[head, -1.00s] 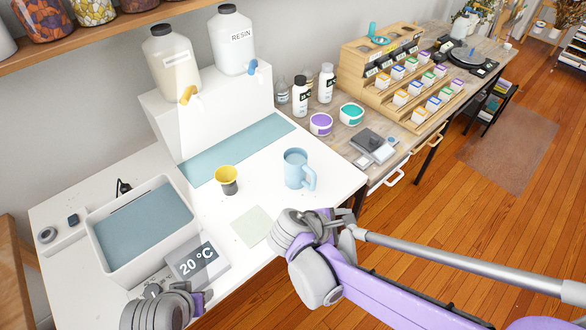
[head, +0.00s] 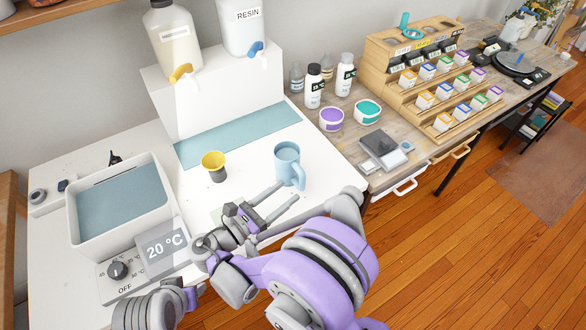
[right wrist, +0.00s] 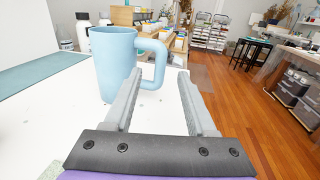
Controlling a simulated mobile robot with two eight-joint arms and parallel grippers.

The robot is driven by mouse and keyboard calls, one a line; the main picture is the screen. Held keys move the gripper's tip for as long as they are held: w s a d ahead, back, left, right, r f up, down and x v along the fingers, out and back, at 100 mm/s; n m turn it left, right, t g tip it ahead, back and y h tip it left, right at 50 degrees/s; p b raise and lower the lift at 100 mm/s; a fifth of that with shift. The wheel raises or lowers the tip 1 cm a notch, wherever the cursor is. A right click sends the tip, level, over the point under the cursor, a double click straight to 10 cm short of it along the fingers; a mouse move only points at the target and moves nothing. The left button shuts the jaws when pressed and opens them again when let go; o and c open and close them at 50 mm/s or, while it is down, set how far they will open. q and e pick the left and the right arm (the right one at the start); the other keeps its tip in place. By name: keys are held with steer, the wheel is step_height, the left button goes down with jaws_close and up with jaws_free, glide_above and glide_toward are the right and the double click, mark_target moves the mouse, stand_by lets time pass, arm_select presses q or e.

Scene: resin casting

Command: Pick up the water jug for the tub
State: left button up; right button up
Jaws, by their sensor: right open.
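The light blue water jug (head: 287,163) stands upright on the white worktop, its handle toward the right. In the right wrist view the jug (right wrist: 113,62) stands just beyond my fingers, left of centre, with its handle ahead of the gap between them. My right gripper (head: 287,198) is open and empty, its fingers pointing at the jug from the front, apart from it. The open fingers also show in the right wrist view (right wrist: 163,95). The tub (head: 72,212) is a white rectangular basin with blue-grey contents at the left. My left gripper's fingers are not visible; only part of that arm shows at the bottom.
A yellow-rimmed cup (head: 214,168) stands left of the jug. A 20 °C display (head: 165,248) and a dial (head: 118,269) sit before the tub. Resin bottles (head: 240,28) stand on a white block behind. A scale (head: 382,150) lies on the wooden table at right.

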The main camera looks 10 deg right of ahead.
mark_target(292, 171)
steer(key=p+x, duration=0.1)
steer(key=x, duration=0.9)
steer(key=shift+f, duration=0.15)
steer(key=shift+a, duration=0.1)
jaws_close()
stand_by(1.0)
